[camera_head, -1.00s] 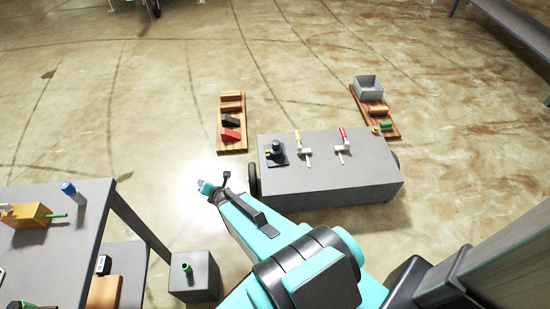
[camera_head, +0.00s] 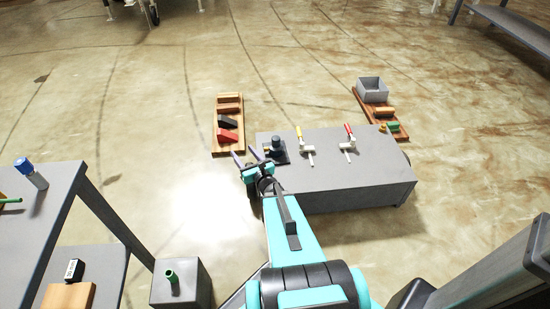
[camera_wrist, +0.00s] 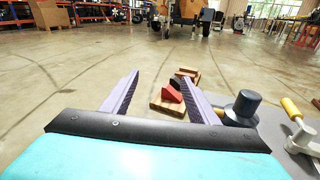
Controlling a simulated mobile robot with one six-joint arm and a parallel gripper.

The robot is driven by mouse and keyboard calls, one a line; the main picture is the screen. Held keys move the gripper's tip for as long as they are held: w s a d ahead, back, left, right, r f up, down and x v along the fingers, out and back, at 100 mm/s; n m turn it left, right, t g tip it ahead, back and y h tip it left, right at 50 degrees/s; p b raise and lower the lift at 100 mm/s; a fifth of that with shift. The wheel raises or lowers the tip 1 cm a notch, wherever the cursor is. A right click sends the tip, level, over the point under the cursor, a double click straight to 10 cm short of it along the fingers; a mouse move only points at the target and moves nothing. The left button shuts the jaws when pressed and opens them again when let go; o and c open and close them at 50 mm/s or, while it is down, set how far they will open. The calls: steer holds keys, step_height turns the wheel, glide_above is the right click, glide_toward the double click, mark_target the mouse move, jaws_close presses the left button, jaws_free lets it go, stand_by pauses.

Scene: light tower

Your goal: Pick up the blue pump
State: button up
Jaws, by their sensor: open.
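The fingers also show in the wrist view (camera_wrist: 160,76), pointing forward.
A yellow-handled clamp (camera_head: 306,146) and a red-handled clamp (camera_head: 348,143) stand right of the pump. A wooden board with coloured blocks (camera_head: 229,107) lies behind on the floor. Another board holds a grey bin (camera_head: 372,92).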

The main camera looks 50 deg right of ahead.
mark_target(277, 147)
steer(key=s+d+f+h+b, duration=0.1)
steer(key=s+d+f+b, duration=0.1)
steer(key=s+d+b, duration=0.1)
steer(key=s+d+f+h+b, duration=0.1)
steer(key=s+d+f+b, duration=0.1)
steer(key=d, duration=0.4)
steer(key=s+d+f+m+h+b, duration=0.1)
steer(key=s+d+f+b, duration=0.1)
steer(key=s+d+b, duration=0.1)
steer(key=shift+s+d+f+h+b, duration=0.2)
steer(key=shift+s+d, duration=0.15)
steer(key=shift+d, duration=0.15)
steer(key=shift+s+d+f+h+b, duration=0.1)
steer(key=shift+s+d+b, duration=0.05)
steer(key=shift+s+d, duration=0.3)
steer(key=shift+w, duration=0.1)
steer(key=shift+w+d, duration=0.1)
steer(key=b+x, duration=0.1)
steer(key=x, duration=0.6)
steer(key=shift+w+d+f, duration=0.1)
steer(key=shift+f, duration=0.1)
steer(key=shift+w+d+r+b, duration=0.1)
steer(key=shift+w+d+b, duration=0.2)
steer(key=shift+w, duration=0.2)
steer(key=shift+b+x, duration=1.05)
steer(key=shift+x, duration=1.55)
steer(key=shift+a, duration=0.1)
